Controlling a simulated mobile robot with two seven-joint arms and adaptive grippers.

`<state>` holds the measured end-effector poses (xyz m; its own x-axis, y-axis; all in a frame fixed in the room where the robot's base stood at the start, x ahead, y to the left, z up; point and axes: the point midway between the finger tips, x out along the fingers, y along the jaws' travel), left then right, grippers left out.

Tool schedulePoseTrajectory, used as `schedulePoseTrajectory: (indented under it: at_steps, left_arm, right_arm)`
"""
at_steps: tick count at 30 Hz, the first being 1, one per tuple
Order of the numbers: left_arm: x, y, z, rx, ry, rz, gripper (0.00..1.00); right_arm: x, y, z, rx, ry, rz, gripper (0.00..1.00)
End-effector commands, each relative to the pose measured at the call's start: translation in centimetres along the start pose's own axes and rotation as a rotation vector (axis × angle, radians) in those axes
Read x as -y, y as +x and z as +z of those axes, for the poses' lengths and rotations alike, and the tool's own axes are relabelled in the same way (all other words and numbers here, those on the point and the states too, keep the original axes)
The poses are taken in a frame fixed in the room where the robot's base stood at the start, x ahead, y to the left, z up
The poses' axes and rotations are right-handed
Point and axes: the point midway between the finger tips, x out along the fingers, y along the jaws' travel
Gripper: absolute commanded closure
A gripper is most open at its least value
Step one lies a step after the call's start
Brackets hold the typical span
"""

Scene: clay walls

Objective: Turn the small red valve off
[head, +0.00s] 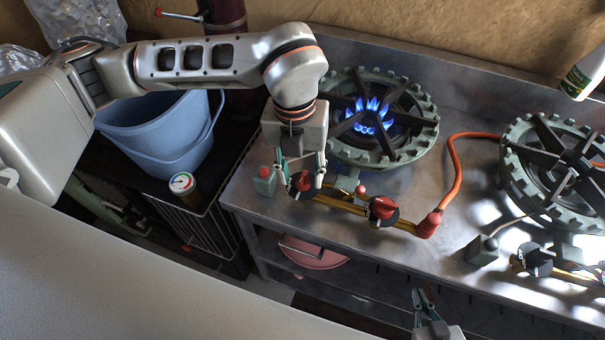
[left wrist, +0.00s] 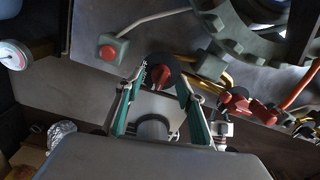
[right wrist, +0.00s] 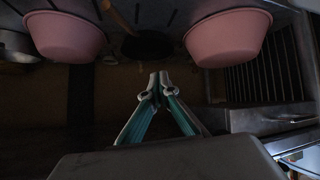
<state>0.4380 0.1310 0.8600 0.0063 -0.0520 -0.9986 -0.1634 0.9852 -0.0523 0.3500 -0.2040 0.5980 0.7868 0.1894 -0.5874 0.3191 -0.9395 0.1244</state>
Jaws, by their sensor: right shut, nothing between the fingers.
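A small red valve knob (head: 301,182) on a black dial sits at the left of the stove's front, on a brass pipe; it also shows in the left wrist view (left wrist: 160,75). My left gripper (head: 302,178) points down over it, with its open fingers (left wrist: 163,80) on either side of the knob; I cannot tell whether they touch it. A second red knob (head: 383,208) is to the right on the same pipe. The left burner (head: 380,118) has a blue flame. My right gripper (head: 425,298) is shut and empty, low in front of the stove.
A red button box (head: 265,180) stands left of the knob. An orange hose (head: 456,165) runs right. The right burner (head: 560,160) shows no flame. A blue bucket (head: 160,130) and a gauge (head: 182,184) are at left. Pink bowls (right wrist: 67,35) are on the shelf below.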

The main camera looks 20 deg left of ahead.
Motion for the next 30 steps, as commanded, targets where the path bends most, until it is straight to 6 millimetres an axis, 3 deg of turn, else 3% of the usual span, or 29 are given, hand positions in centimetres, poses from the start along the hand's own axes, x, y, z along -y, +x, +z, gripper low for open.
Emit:
schedulePoseTrajectory:
  at_steps: [12,17,30]
  left_arm:
    - [0.0,1.0,0.0,0.001,0.001,-0.001,0.62]
    - [0.0,1.0,0.0,0.001,0.001,-0.001,1.00]
    - [0.0,0.8,0.1,-0.001,0.059,0.000,1.00]
  right_arm:
    - [-0.9,0.3,-0.7,-0.014,-0.009,0.013,1.00]
    - [-1.1,0.4,-1.0,-0.018,-0.011,0.014,1.00]
    - [-0.7,0.2,-1.1,-0.017,-0.008,0.008,1.00]
